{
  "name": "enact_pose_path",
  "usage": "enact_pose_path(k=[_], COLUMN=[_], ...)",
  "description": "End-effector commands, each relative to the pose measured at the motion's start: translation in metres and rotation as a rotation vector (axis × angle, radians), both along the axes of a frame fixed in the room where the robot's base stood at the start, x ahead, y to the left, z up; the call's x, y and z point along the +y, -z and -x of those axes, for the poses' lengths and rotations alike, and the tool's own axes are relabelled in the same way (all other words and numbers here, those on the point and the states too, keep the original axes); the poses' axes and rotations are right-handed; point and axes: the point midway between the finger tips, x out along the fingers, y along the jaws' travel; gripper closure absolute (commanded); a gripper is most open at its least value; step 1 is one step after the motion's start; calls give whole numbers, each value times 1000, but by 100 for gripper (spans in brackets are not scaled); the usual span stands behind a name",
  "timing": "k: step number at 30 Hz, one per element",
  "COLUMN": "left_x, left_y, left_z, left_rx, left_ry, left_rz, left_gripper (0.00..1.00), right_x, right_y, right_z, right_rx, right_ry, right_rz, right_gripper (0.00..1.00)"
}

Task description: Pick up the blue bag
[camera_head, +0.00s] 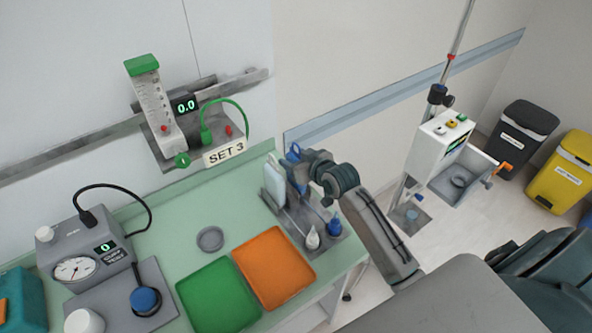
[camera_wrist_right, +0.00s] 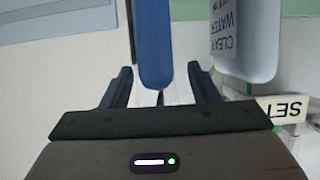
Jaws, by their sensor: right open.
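The blue bag (camera_wrist_right: 153,45) hangs edge-on between the two open fingers of my right gripper (camera_wrist_right: 160,82) in the wrist view. A small part of the blue bag (camera_head: 294,151) shows in the head view, next to my right gripper (camera_head: 303,162) at the back of the grey stand. The rest of it is hidden by the gripper and wrist. I see gaps between the fingers and the bag. My left gripper is not in view.
A pale bag labelled CLEAR WATER (camera_wrist_right: 240,35) hangs close beside the blue one; it also shows in the head view (camera_head: 273,185). Small bottles (camera_head: 313,238) stand at the stand's front. Green (camera_head: 218,295) and orange (camera_head: 273,266) trays lie left of it. A SET 3 sign (camera_head: 225,155) is on the wall.

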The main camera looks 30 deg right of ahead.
Motion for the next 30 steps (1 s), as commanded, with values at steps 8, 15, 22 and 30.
enact_pose_path(k=[8, 15, 22, 30], left_x=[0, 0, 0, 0], left_y=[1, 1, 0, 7], left_z=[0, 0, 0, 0], left_rx=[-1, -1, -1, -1], left_ry=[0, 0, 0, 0], left_rz=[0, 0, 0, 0], left_gripper=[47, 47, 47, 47], right_x=[0, 0, 0, 0], right_y=[0, 0, -2, -15], right_z=[0, 0, 0, -1], right_rx=[0, -1, -4, -9], right_ry=[0, 0, 0, -2], right_rz=[0, 0, -1, 1], right_gripper=[61, 100, 100, 100])
